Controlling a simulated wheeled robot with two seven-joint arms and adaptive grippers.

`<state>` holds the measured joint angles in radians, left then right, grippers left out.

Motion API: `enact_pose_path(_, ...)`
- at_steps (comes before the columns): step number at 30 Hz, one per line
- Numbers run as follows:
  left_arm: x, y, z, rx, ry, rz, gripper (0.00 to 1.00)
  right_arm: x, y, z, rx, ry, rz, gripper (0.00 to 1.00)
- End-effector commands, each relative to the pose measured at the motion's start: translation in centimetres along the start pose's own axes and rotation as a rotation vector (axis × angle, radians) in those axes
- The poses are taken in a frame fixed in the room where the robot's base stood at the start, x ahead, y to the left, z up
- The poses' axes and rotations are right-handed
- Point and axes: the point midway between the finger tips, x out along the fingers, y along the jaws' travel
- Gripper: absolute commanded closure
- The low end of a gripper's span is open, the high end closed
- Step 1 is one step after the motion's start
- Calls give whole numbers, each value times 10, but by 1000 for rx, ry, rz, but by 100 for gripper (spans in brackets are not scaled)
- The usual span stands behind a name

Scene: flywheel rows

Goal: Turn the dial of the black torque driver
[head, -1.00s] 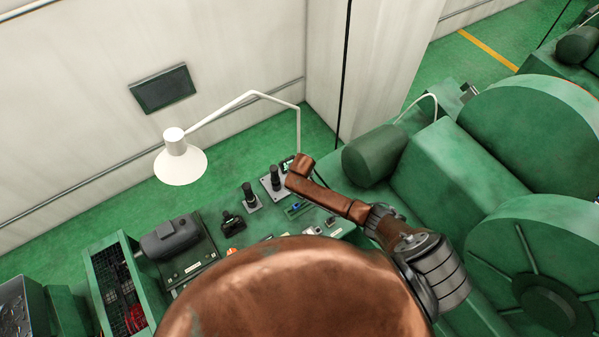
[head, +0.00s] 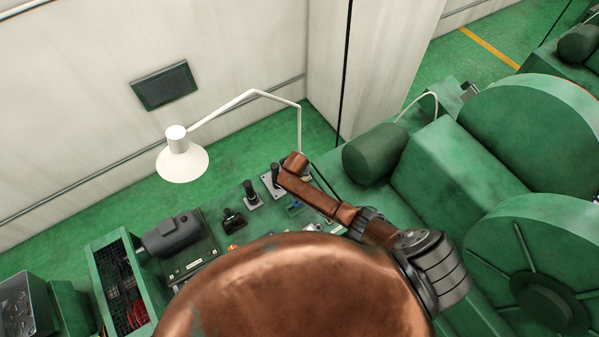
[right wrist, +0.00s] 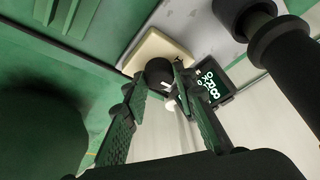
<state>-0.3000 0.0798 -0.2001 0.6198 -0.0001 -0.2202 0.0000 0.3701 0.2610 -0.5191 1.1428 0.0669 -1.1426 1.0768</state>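In the right wrist view, a round black knob (right wrist: 159,72) with a small white mark stands by a cream block (right wrist: 152,48). My right gripper (right wrist: 157,80) has its two green fingers apart, one tip on each side of the knob. The right tip looks very close to it; I cannot tell whether it touches. A lit digital display (right wrist: 211,84) is just beyond that finger. In the head view, black upright handles (head: 250,191) stand on the green bench; which is the torque driver is unclear. My copper right arm hides its gripper there. My left gripper is out of view.
Thick black cylinders (right wrist: 283,45) stand close at the right of the right wrist view. In the head view, a white lamp (head: 182,160) overhangs the bench's left side, and a grey-black machine (head: 172,236) sits below it. Large green flywheel housings (head: 535,130) fill the right.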

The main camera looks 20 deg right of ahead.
Motion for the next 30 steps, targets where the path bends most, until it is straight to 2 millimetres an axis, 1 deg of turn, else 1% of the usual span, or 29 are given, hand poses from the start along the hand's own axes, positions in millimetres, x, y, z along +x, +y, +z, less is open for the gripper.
enact_pose_path(1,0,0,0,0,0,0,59,0,1,0,0,-1,1,72)
enact_pose_path(7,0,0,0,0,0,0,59,0,0,0,0,0,0,58)
enact_pose_path(13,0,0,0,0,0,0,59,0,0,0,-1,0,0,58)
enact_pose_path(15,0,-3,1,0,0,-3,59,0,0,0,-1,0,-1,58)
enact_pose_path(19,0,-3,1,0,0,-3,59,-6,-1,0,0,0,-2,58)
enact_pose_path(23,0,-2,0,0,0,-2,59,-22,-1,0,-1,0,-4,58)
enact_pose_path(30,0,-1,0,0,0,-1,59,-69,-1,0,0,1,-5,58)
